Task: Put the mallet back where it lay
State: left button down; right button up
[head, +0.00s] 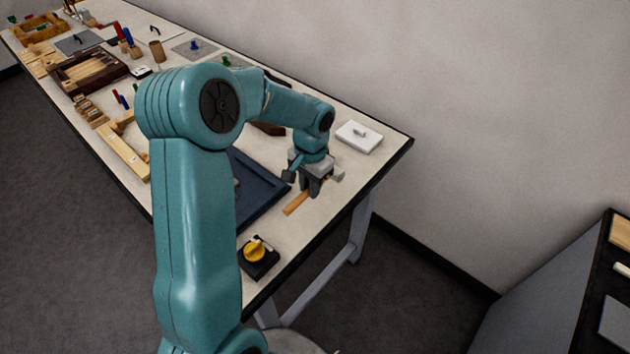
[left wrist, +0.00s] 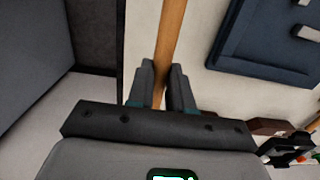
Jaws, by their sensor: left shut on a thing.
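The mallet's orange-brown wooden handle (head: 295,204) shows below my left gripper (head: 314,188), over the near right end of the long table. In the left wrist view the handle (left wrist: 172,38) runs up the picture from between the two fingers of my left gripper (left wrist: 163,88), which is shut on it. A small pale piece just right of the gripper in the head view may be the mallet's head; the gripper partly hides it. I cannot tell whether the mallet touches the table top. My right gripper is not in view.
A dark blue panel (head: 268,199) lies left of the gripper. A black base with a yellow knob (head: 256,251) is near the front edge. A white box (head: 359,137) stands behind. Several tools and trays fill the far end. Bare table (head: 345,185) lies right of the gripper.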

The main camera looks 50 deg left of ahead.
aim_at(310, 211)
pick_arm(q)
jog(key=shift+w+d+f, duration=0.15)
jog(key=shift+w+f, duration=0.05)
jog(key=shift+f, duration=0.05)
jog(key=shift+w+f+b, duration=0.1)
jog(key=shift+f+b, duration=0.25)
jog(key=shift+f, duration=0.05)
jog(key=shift+s+a+f+b, duration=0.2)
jog(key=shift+f+b, duration=0.15)
jog(key=shift+f, duration=0.15)
jog(key=shift+s+a+f+b, duration=0.15)
jog(key=shift+a+f+b, duration=0.05)
jog(key=shift+f+b, duration=0.2)
jog(key=f, duration=0.1)
jog(key=f+b, duration=0.1)
jog(key=f, duration=0.1)
jog(key=shift+w+d+b, duration=0.25)
jog(key=shift+b, duration=0.15)
jog(key=shift+f, duration=0.3)
jog(key=shift+s+a, duration=0.15)
jog(key=shift+s, duration=0.05)
jog(key=shift+w, duration=0.15)
jog(key=shift+f, duration=0.1)
jog(key=shift+f+b, duration=0.1)
jog(key=shift+b, duration=0.25)
